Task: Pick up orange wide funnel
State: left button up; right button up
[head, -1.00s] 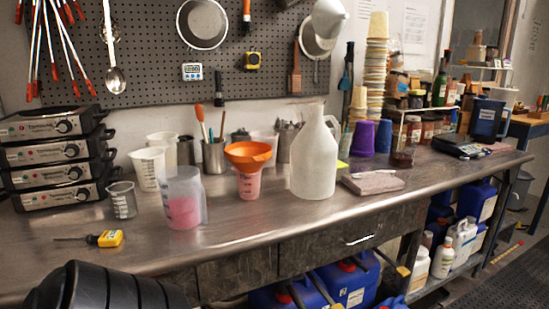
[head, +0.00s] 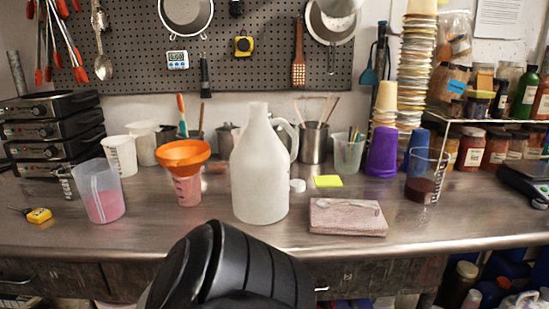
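The orange wide funnel (head: 183,157) sits mouth up in the top of a clear cup with pink contents (head: 187,189), on the steel bench left of the middle. Its spout is down inside the cup and is hardly visible. A larger clear pitcher with pink liquid (head: 102,194) stands left of it. A big whitish jug (head: 260,172) stands to its right, apart from it. Neither of my grippers is in view.
The steel bench (head: 160,235) is bare in front of the funnel. Cups and tool holders stand behind it. Stacked black hotplates (head: 50,130) are at left, a pinkish slab (head: 347,217) right of the jug. My black arm part covers the bottom middle.

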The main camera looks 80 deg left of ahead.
aim_at(184, 159)
jog(key=u, duration=2.25)
